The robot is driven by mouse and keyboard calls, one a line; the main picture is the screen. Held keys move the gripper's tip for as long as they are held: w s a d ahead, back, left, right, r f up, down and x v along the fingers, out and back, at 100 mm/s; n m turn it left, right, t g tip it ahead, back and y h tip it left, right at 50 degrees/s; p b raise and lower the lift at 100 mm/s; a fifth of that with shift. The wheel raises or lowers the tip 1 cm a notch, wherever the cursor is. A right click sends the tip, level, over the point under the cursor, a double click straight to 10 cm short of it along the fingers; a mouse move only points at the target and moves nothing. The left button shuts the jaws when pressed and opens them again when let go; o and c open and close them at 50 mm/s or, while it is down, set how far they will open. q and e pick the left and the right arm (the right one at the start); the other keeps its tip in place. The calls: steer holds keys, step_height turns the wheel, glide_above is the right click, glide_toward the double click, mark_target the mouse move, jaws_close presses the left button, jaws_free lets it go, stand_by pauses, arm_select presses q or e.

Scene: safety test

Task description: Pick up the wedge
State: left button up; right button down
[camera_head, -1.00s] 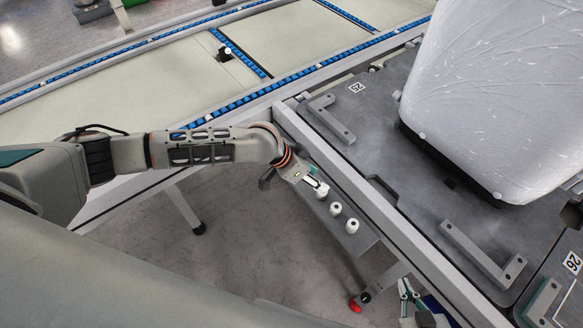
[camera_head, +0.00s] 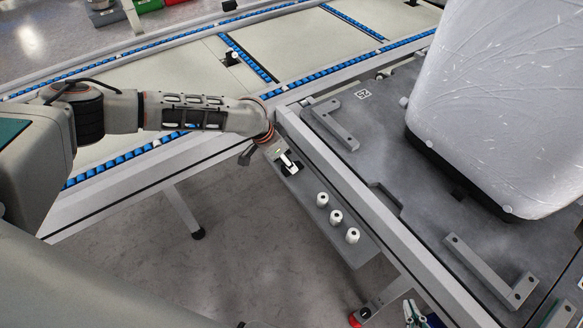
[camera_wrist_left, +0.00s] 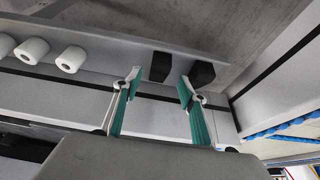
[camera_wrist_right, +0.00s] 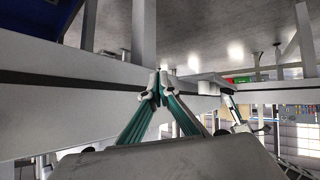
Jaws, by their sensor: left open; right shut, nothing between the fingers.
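Two dark blocks, which look like the wedges, sit on the grey ledge; one wedge (camera_wrist_left: 160,66) is just beyond the gap between my left fingertips in the left wrist view. The other wedge (camera_wrist_left: 203,73) is partly behind the right-hand finger. My left gripper (camera_wrist_left: 160,82) is open and empty. In the head view my left gripper (camera_head: 287,162) is over the far end of the ledge, largely hiding the wedges. My right gripper (camera_wrist_right: 157,90) is shut and empty; in the head view it shows at the bottom edge (camera_head: 412,312).
Several white cylinders stand in a row on the ledge (camera_head: 353,252), including one cylinder (camera_head: 336,217) right of my left gripper. A grey table (camera_head: 385,150) bears a large white wrapped block (camera_head: 495,100) and brackets (camera_head: 335,125). A conveyor (camera_head: 285,50) runs behind.

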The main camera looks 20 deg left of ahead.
arm_select(q)
steer(key=b+x, duration=0.1)
steer(key=x, duration=0.2)
steer(key=shift+d+f, duration=0.1)
steer(key=shift+f, duration=0.3)
steer(key=shift+r, duration=0.2)
jaws_close()
